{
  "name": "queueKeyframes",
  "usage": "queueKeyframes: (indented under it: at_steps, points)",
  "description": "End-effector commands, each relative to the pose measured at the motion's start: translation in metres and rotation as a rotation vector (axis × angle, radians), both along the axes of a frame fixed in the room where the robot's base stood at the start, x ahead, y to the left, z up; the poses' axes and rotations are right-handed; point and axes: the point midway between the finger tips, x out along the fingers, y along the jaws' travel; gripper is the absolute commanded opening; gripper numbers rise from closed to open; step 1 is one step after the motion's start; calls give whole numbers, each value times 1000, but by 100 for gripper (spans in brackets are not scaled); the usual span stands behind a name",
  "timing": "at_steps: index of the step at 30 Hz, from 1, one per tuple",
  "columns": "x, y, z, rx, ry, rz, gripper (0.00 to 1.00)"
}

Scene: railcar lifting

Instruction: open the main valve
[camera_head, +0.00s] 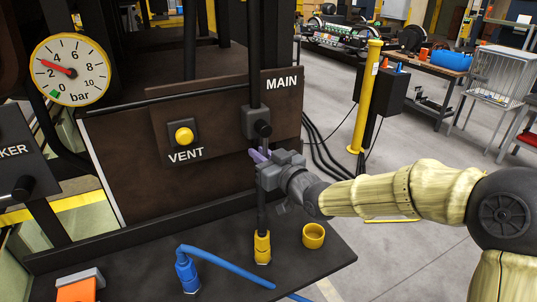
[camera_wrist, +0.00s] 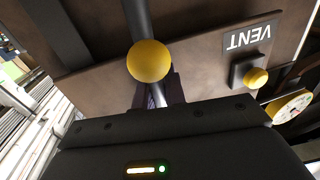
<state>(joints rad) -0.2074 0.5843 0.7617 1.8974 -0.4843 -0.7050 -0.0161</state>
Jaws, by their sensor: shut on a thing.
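The main valve (camera_head: 252,122) is a dark grey block on a black vertical pipe, under the MAIN label (camera_head: 282,83) on the brown panel. A round dark knob (camera_head: 263,129) shows on its front. My gripper (camera_head: 262,157) is just below the valve, by a small purple piece. In the wrist view, my gripper's fingers (camera_wrist: 159,92) are shut on a thin, pale handle (camera_wrist: 156,95). A yellow ball (camera_wrist: 148,61) shows just beyond the fingers, in front of the pipe. My gripper hides much of the handle in the head view.
The yellow VENT button (camera_head: 184,136) is left of the valve. Below are a yellow fitting (camera_head: 262,247), a yellow cap (camera_head: 313,235) and a blue hose (camera_head: 222,255). A yellow post (camera_head: 369,95) stands at right; floor there is partly clear.

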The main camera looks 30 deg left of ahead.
Motion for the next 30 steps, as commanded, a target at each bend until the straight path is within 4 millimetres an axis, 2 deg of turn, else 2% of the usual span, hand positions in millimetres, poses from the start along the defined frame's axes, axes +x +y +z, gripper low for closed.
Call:
queueKeyframes:
  at_steps: [9,10,13,23,26,30]
  points:
    - [0,0,-3,-1,8,-1,0]
    - [0,0,-3,-1,8,-1,14]
    - [0,0,-2,-2,7,-1,34]
    - [0,-2,-1,0,3,-1,34]
    - [-2,-8,-1,1,2,-2,34]
    - [-8,-25,-2,0,0,-3,34]
